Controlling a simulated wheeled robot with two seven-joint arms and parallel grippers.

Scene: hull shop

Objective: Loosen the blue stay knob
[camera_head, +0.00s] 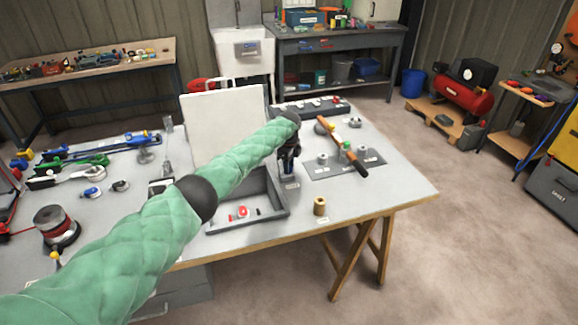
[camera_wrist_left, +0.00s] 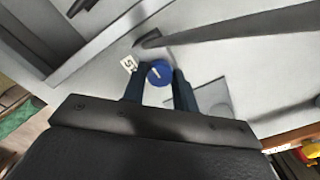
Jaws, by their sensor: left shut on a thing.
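The blue stay knob (camera_wrist_left: 159,73) shows in the left wrist view as a round blue disc with a white line on its face. It sits between the two fingers of my left gripper (camera_wrist_left: 160,82), which is shut on it. A small white label (camera_wrist_left: 129,64) with dark marks lies just left of the knob. In the head view my left gripper (camera_head: 289,172) points down at the right wall of the grey open box, and it hides the knob there. My right gripper is not in view.
The grey box (camera_head: 283,212) has its white lid (camera_head: 224,122) raised and a red item (camera_head: 242,211) inside. The table's front right corner is clear.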

